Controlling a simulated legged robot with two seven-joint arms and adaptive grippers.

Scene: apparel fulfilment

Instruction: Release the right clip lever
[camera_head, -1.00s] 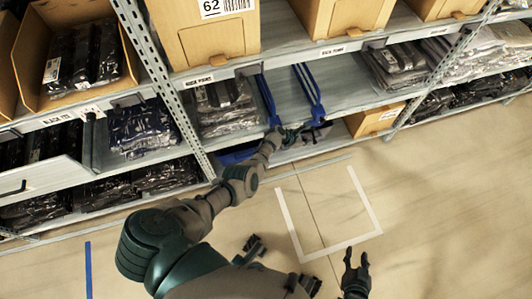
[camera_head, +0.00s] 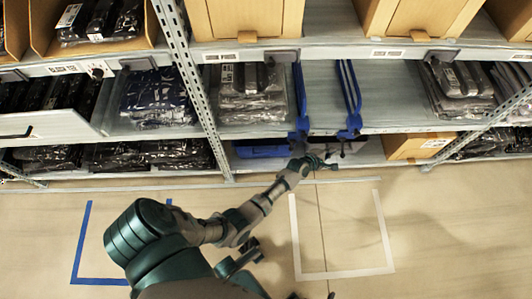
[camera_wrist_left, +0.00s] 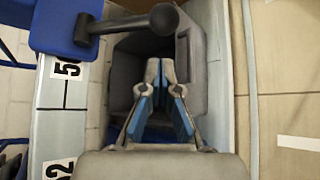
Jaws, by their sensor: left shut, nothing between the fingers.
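Two blue bars hang side by side across the shelf opening in the head view: a left one (camera_head: 300,95) and a right one (camera_head: 348,90). In the left wrist view, a dark lever (camera_wrist_left: 118,24) with a round knob (camera_wrist_left: 164,19) reaches sideways from a blue block (camera_wrist_left: 58,28). My left gripper (camera_head: 328,163) is just below the lower end of the right bar. In its wrist view the left gripper (camera_wrist_left: 160,70) is shut and empty, its fingertips just below the knob, seemingly apart from it. My right gripper does not show clearly.
A grey hollow housing (camera_wrist_left: 190,60) lies beyond the fingers. Bagged garments (camera_head: 245,100) sit left of the bars. A cardboard box (camera_head: 410,147) stands on the bottom shelf at right. A white floor outline (camera_head: 345,273) lies on open floor.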

